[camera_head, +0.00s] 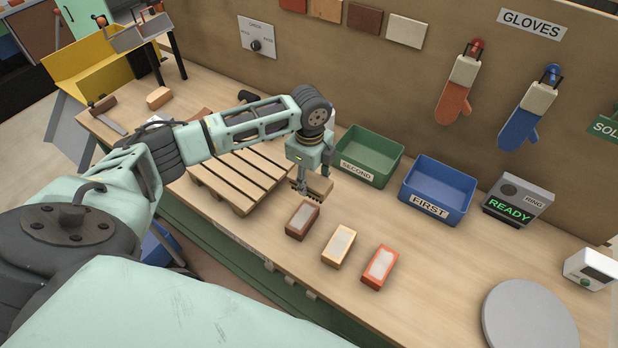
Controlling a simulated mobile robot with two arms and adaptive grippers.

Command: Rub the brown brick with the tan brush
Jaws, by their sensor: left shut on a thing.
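The brown brick (296,231) stands on the bench in the middle of the head view, at the left end of a short row, with a pale panel in its top. My left gripper (303,180) is just behind and above it, pointing down. It is shut on the tan brush (320,187), whose tan body shows at the right of the fingers; dark bristle-like parts show below them. The brush looks close to the brick, but I cannot tell whether they touch. My right gripper is out of view.
A cream brick (338,246) and an orange brick (379,267) stand to the right. Behind are a green SECOND bin (355,172), a blue FIRST bin (429,207) and a READY box (514,206). A pallet (238,180) lies left; a grey disc (530,318) lies front right.

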